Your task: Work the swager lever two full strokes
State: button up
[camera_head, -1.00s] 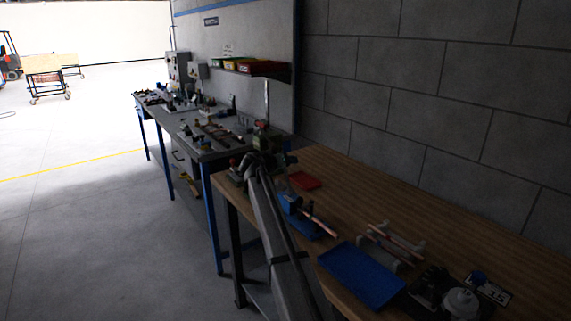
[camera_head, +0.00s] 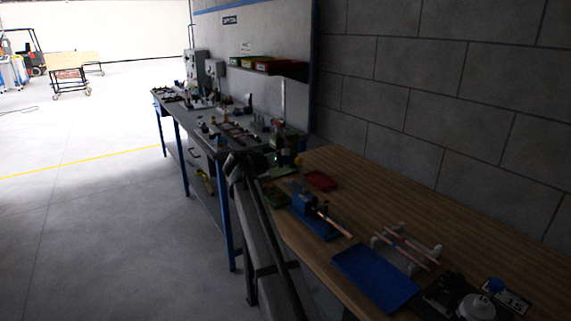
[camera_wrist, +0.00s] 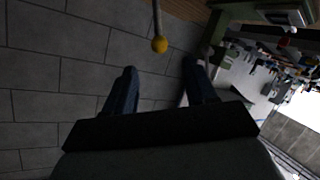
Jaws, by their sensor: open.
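The lever (camera_wrist: 156,16) shows in the wrist view as a thin grey rod with a yellow ball knob (camera_wrist: 159,45) at its end. The yellow knob (camera_head: 299,160) also shows in the head view, just right of my gripper (camera_head: 268,158). In the wrist view my gripper (camera_wrist: 157,70) is open and empty. The knob appears between the lines of its two dark fingers, beyond the tips; contact is not visible. A green machine body (camera_wrist: 237,28) is at the upper right there. My arm hides part of the bench area in the head view.
On the wooden bench (camera_head: 440,215) are a red tray (camera_head: 320,181), a blue fixture (camera_head: 303,205) with a copper tube (camera_head: 334,227), a blue tray (camera_head: 372,277) and a rack with tubes (camera_head: 405,249). A cluttered grey bench (camera_head: 185,108) stands behind.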

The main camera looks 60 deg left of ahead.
jog(key=shift+s, duration=0.2)
jog(key=shift+c, duration=0.2)
jog(key=s+a+f+t+h, duration=0.2)
jog(key=s+a+f, duration=0.2)
jog(key=a+f, duration=0.5)
jog(key=m+t+h, duration=0.2)
jog(key=m+h, duration=0.4)
jog(key=m, duration=0.4)
send_near(298, 161)
jog(key=w, duration=0.7)
jog(key=w+f, duration=0.1)
jog(key=w, duration=0.2)
jog(key=shift+w+d, duration=0.35)
jog(key=shift+c, duration=0.2)
grip_shut()
